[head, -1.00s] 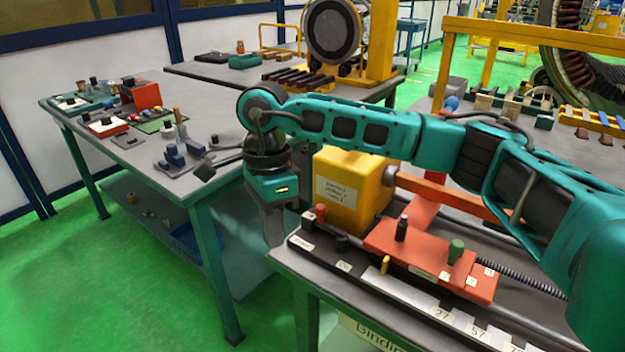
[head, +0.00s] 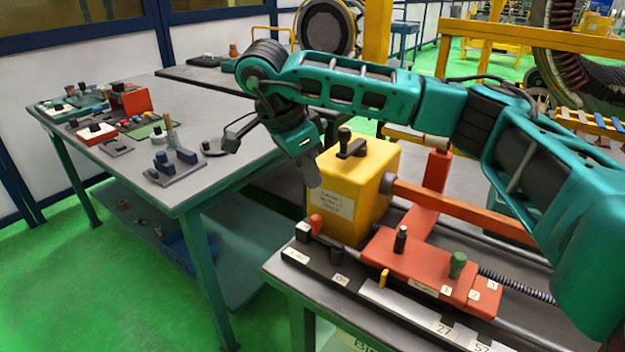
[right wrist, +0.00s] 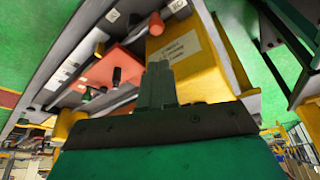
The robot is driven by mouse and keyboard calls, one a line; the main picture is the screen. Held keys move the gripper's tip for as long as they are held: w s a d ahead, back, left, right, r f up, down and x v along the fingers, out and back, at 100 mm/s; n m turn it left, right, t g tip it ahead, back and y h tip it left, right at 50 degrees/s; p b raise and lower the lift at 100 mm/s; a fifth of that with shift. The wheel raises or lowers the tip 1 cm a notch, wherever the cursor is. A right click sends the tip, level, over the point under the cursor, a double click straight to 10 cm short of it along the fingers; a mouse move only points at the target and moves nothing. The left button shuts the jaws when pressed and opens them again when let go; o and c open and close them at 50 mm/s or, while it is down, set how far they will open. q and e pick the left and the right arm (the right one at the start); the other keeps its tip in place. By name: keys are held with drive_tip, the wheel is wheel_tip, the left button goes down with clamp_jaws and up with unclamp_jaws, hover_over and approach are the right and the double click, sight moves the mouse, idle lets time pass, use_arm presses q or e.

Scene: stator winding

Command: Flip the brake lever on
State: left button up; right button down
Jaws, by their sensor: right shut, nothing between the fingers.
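A red knob (head: 316,223) stands at the left end of the black rail, in front of the yellow box (head: 345,205); it also shows at the top of the right wrist view (right wrist: 156,23). My right gripper (head: 313,181) is shut and empty, tilted downward at the yellow box's left side, above the red knob. Its fingers (right wrist: 158,82) show in the right wrist view. My left gripper is out of view.
The yellow box carries a black handle (head: 350,145) on top. A red carriage (head: 410,262) with black and green knobs sits right of the red knob. A grey table (head: 215,180) with small parts stands at left, across a gap.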

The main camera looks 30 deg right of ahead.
drive_tip(key=b, duration=0.2)
hover_over(327, 239)
drive_tip(key=w, duration=0.3)
wheel_tip(327, 239, down, 8)
drive_tip(key=shift+s+d+r, duration=0.15)
drive_tip(key=shift+d+r, duration=0.05)
drive_tip(key=shift+d, duration=0.15)
